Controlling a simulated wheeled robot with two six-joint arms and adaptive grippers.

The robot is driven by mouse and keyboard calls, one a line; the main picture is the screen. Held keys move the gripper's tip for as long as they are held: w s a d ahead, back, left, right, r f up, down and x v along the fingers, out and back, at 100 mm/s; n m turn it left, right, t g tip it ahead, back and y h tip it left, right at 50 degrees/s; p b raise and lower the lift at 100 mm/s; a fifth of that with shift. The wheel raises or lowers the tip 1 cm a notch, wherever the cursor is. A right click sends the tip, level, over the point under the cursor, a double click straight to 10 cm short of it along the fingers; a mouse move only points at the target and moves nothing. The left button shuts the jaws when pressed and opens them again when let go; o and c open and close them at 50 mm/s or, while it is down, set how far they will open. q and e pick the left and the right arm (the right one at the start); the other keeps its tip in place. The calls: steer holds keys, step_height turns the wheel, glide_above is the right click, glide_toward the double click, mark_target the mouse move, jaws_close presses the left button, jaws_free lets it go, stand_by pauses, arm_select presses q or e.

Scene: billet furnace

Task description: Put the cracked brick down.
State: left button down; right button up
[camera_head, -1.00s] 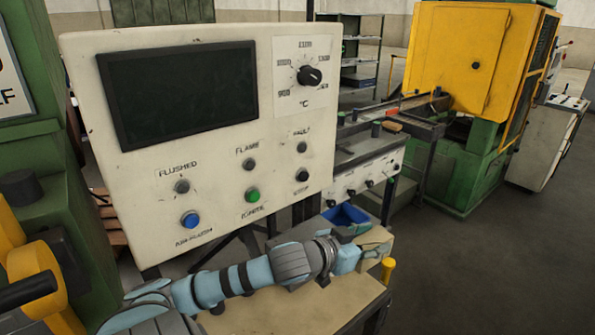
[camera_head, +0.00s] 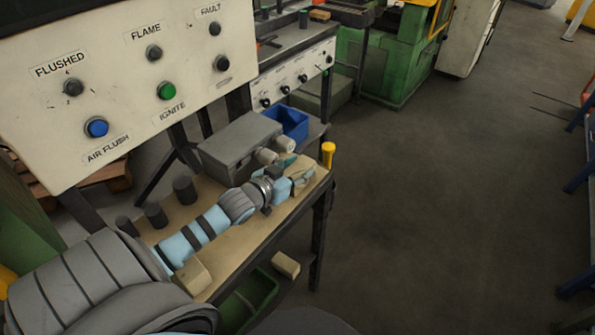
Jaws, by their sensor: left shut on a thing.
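My left arm reaches across the wooden-topped bench (camera_head: 240,240) from the lower left. My left gripper (camera_head: 293,180) is at the bench's far right end, low over the top. It is shut on a pale beige brick (camera_head: 303,173), taken to be the cracked brick. The gripper partly hides this brick, and no crack can be made out. I cannot tell whether the brick touches the bench top. My right gripper is not in view.
A grey box (camera_head: 238,143), a blue bin (camera_head: 289,122) and dark cylinders (camera_head: 184,190) stand along the bench's back. A yellow peg (camera_head: 328,154) is at the right corner. Beige blocks show at the near edge (camera_head: 190,275) and below it (camera_head: 285,264). Open floor lies right.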

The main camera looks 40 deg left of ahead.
arm_select(q)
steer(key=c, duration=1.2)
jaws_free()
steer(key=p+v, duration=0.6)
steer(key=v, duration=0.5)
steer(key=shift+s+r, duration=0.15)
steer(key=shift+s, duration=0.05)
steer(key=shift+s+r, duration=0.1)
steer(key=shift+s, duration=0.2)
